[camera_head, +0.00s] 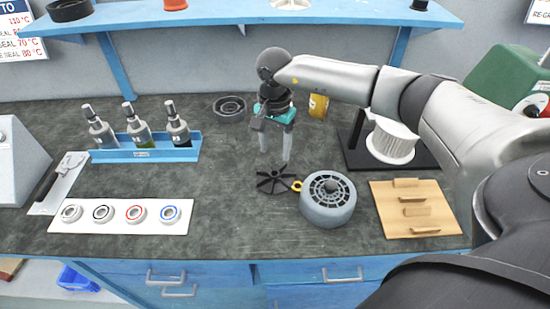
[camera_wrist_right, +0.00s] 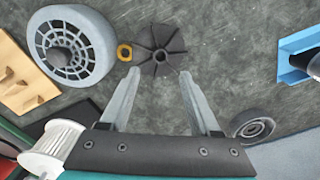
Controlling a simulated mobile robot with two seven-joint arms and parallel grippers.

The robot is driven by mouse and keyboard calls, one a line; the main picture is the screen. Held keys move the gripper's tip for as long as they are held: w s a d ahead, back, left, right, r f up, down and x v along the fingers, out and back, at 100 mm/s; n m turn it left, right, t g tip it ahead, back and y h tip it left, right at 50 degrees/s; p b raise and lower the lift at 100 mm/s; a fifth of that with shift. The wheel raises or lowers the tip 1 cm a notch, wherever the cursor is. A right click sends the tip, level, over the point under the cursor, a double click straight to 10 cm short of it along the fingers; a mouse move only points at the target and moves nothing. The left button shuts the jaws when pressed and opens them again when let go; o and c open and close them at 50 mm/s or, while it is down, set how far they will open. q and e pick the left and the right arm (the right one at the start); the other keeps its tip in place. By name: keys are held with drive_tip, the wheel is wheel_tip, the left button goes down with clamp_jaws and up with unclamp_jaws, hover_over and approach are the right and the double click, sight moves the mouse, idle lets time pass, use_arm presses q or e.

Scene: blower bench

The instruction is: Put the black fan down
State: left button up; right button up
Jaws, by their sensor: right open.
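The black fan (camera_head: 272,181), a flat bladed wheel, lies on the dark bench top just left of the grey blower housing. In the right wrist view the fan (camera_wrist_right: 160,50) lies beyond the fingertips, with nothing between the fingers. My right gripper (camera_head: 274,162) points down above and just behind the fan, its two fingers spread apart. In the right wrist view the fingers of the right gripper (camera_wrist_right: 159,72) are apart and empty. My left gripper is in neither view.
The grey housing (camera_head: 328,201) and a yellow ring (camera_head: 297,186) sit right of the fan. A wooden board (camera_head: 380,202), white spool (camera_head: 391,142), blue bottle rack (camera_head: 150,155), white bearing strip (camera_head: 183,206) and dark ring part (camera_head: 230,108) surround it. Bench left of the fan is clear.

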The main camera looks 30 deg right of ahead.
wheel_tip(320, 180, up, 6)
drive_tip(key=shift+r, duration=0.15)
idle(0.6)
